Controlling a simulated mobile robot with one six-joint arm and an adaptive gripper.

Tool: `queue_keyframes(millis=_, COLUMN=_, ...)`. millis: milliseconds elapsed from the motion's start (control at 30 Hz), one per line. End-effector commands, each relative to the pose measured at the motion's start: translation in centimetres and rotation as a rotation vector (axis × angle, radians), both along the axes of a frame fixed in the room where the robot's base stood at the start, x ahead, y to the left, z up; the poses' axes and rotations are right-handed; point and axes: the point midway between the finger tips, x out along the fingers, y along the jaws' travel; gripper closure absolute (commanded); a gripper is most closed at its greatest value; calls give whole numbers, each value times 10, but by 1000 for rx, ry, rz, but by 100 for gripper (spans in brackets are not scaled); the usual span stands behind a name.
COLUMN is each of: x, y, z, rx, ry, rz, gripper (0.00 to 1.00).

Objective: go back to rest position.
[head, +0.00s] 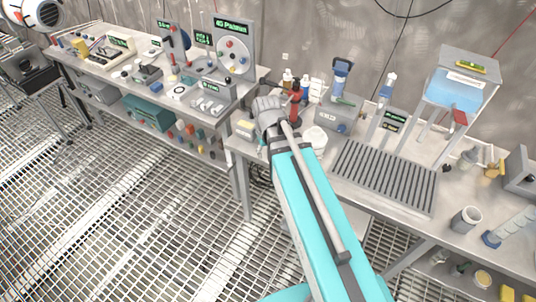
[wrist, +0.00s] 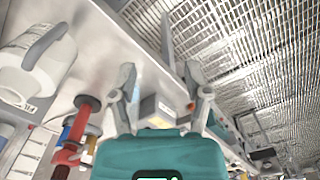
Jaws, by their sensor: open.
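My turquoise arm (head: 305,200) reaches up from the bottom of the head view over the front edge of the right bench. My gripper (wrist: 160,85) shows in the wrist view with its two grey fingers spread apart and nothing between them. In the head view the fingertips are too small to make out at the arm's far end. In the wrist view a small pale box (wrist: 157,110) stands on the bench beyond the fingers; I cannot tell its exact distance.
A white jug (wrist: 38,65) and a red clamp-like tool (wrist: 80,130) are left of my gripper. A ridged grey plate (head: 385,177) and a blue-liquid tank (head: 455,93) stand on the right bench. A cluttered bench (head: 130,70) is left. The grating floor (head: 110,210) is clear in front.

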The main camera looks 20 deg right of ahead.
Motion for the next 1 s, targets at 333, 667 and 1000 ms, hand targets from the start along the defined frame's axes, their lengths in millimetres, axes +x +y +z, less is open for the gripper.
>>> queue_keyframes(millis=333, x=-2, y=0, z=-1, rx=0, ry=0, rz=-8, gripper=38)
queue_keyframes(millis=667, x=-35, y=-2, z=-1, rx=0, ry=1, rz=-118, gripper=38)
queue_keyframes(millis=1000, x=-39, y=-2, z=-1, rx=0, ry=1, rz=-156, gripper=38)
